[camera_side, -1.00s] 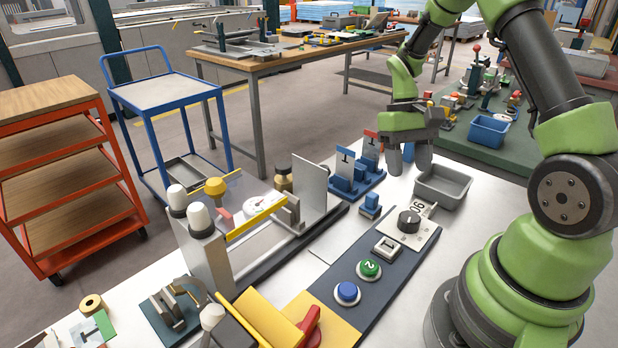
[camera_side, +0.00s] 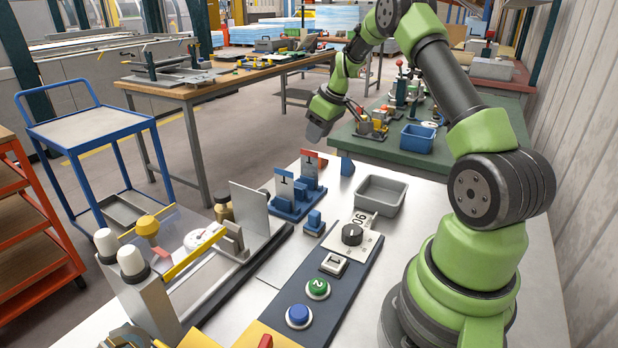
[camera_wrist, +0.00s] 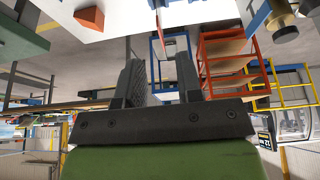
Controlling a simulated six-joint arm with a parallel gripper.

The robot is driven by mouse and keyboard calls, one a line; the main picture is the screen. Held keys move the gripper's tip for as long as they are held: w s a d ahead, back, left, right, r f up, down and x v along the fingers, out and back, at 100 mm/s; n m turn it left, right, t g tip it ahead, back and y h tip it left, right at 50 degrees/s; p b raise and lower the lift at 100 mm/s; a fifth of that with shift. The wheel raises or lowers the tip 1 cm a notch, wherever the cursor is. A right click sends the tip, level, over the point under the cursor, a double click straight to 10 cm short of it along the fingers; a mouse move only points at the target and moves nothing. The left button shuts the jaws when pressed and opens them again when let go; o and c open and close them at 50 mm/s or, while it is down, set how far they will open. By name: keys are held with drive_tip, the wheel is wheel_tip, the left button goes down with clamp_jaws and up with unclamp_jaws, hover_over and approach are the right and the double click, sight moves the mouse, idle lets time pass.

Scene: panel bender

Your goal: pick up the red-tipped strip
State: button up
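The red-tipped strip (camera_side: 309,165) is a pale upright plate with a red top edge and a dark mark in the side view. It stands in the rear part of a blue holder (camera_side: 287,205) on the bench. A similar blue-tipped strip (camera_side: 284,186) stands in front of it. My gripper (camera_side: 318,132) is above and behind the holder, just right of the red tip in the picture, and apart from both strips. In the wrist view my gripper (camera_wrist: 163,72) has its two dark fingers apart with nothing held between them. I cannot surely pick out the strip there.
A grey bin (camera_side: 381,196) stands right of the holder, and a small blue block (camera_side: 347,166) is behind it. A thin upright plate (camera_side: 250,207) is at the left.

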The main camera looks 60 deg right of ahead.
sight(309, 167)
drive_tip(key=x, duration=0.3)
drive_tip(key=shift+a+f, duration=0.1)
drive_tip(key=shift+f, duration=0.1)
drive_tip(key=x, duration=0.5)
drive_tip(key=shift+s+f, duration=0.3)
drive_tip(key=shift+s, duration=0.05)
clamp_jaws()
